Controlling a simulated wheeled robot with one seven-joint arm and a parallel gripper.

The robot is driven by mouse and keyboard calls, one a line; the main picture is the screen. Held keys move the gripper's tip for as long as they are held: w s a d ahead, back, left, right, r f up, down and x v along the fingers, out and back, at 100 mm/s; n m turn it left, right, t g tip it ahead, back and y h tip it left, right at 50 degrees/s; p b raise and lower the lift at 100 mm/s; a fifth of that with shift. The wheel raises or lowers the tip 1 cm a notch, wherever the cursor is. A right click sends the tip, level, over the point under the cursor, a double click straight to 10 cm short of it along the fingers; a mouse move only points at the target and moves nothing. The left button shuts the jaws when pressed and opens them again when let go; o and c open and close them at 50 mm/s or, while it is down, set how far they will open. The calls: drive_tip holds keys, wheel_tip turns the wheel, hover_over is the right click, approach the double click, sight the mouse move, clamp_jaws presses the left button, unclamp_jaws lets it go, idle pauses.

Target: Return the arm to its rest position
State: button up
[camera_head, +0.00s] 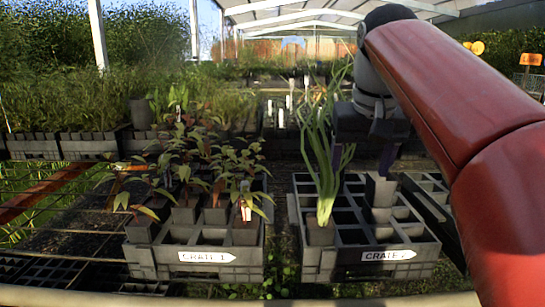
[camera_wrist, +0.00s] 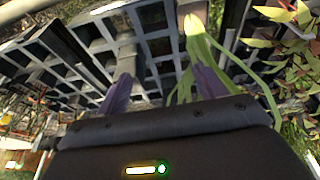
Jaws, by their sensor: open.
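My gripper (camera_head: 363,162) hangs over crate 2 at the end of my red arm, fingers pointing down. In the wrist view its two purple fingers (camera_wrist: 165,82) are apart with no tube between them. Crate 2 (camera_head: 345,268) is a grey celled crate. A tube with long green strap leaves (camera_head: 320,232) stands in its front left cell. The leaves rise beside my gripper and, in the wrist view, pass around the right finger (camera_wrist: 208,82). A grey tube (camera_head: 380,191) stands farther back in crate 2, below the gripper; its contents cannot be made out.
Crate 1 (camera_head: 165,258) stands to the left with several red-leaved seedlings (camera_head: 205,170) in tubes and some empty cells. More trays of plants (camera_head: 90,143) line the back. Several crate 2 cells look empty. A wire-mesh bench surface shows at the left.

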drive_tip(key=s+f+t, duration=0.1)
drive_tip(key=s+f, duration=0.7)
drive_tip(key=f, duration=0.4)
drive_tip(key=s+f+t, duration=0.1)
drive_tip(key=s+f, duration=0.8)
drive_tip(key=f, duration=0.4)
drive_tip(key=shift+s+d+f, duration=0.15)
drive_tip(key=shift+s+d, duration=0.05)
